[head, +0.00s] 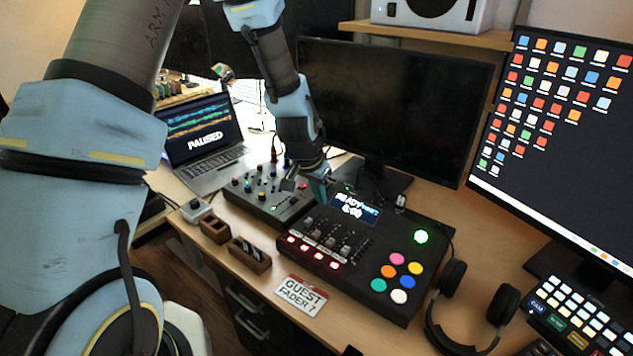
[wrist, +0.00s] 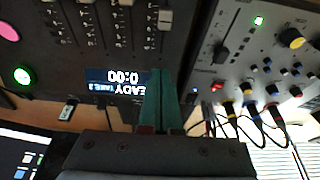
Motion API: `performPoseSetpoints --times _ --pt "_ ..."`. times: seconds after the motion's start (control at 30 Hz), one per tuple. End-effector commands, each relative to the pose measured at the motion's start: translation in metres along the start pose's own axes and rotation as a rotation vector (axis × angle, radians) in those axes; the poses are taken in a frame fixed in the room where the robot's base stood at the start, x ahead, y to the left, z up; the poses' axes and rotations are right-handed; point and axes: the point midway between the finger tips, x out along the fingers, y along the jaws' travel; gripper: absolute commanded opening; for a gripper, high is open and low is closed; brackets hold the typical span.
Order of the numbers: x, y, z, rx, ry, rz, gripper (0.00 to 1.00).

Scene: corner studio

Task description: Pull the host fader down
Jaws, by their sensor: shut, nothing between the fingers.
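The dark mixing console (head: 400,235) has a lit screen (head: 356,208) and a row of faders (head: 330,240) above red-lit buttons. I cannot read the fader labels, so I cannot tell which is the host fader. In the wrist view, the console is upside down, and one fader cap (wrist: 165,18) lies just beyond my fingertips. My gripper (head: 318,192) is above the console's back left corner, beside the screen. Its teal fingers (wrist: 158,85) are shut with nothing between them and cover part of the screen (wrist: 115,82). I see no contact with a fader.
A smaller grey mixer (head: 268,200) with knobs and cables stands left of the console. A dark monitor (head: 390,105) rises behind; headphones (head: 470,310) lie at right. A laptop (head: 205,140) shows "PAUSED".

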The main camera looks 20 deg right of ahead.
Motion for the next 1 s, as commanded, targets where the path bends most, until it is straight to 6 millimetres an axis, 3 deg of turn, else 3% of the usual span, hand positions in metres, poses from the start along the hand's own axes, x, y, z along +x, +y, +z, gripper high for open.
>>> performPoseSetpoints --times 0.17,0.43,1.0 --pt "0.029 0.001 0.001 0.001 -0.004 0.002 0.0" --pt "0.017 0.0 0.032 0.0 -0.002 0.001 0.0" --pt "0.015 0.0 0.046 0.0 -0.001 0.0 0.0"
